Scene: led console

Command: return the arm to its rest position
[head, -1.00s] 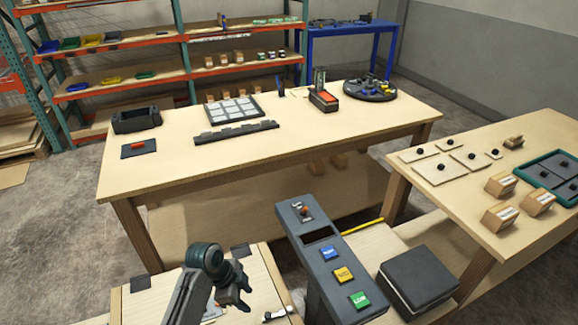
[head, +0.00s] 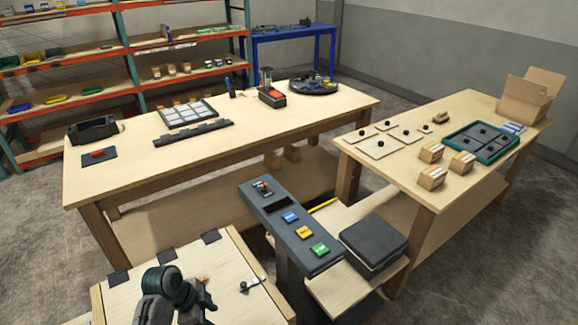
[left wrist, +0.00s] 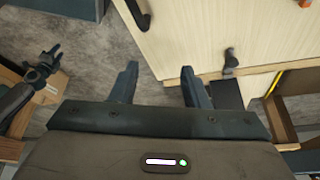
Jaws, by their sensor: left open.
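My left arm comes in at the bottom left of the head view, its dark left gripper (head: 198,303) above a pale wooden panel (head: 225,268) with dark hinges. In the left wrist view its two fingers (left wrist: 160,86) are apart with nothing between them; grey floor and the panel's edge show beyond. The panel has a small dark handle (head: 252,285), which also shows in the left wrist view (left wrist: 230,62), apart from the fingers. A dark arm with a gripper-like end (left wrist: 42,65) shows at the left of the left wrist view, likely my right gripper; its jaws are unclear.
A grey console (head: 268,208) with blue, yellow and green buttons stands right of the panel. A dark box (head: 373,243) lies beside it. A long table (head: 235,145) is behind, and another table (head: 415,175) with small boxes is at right.

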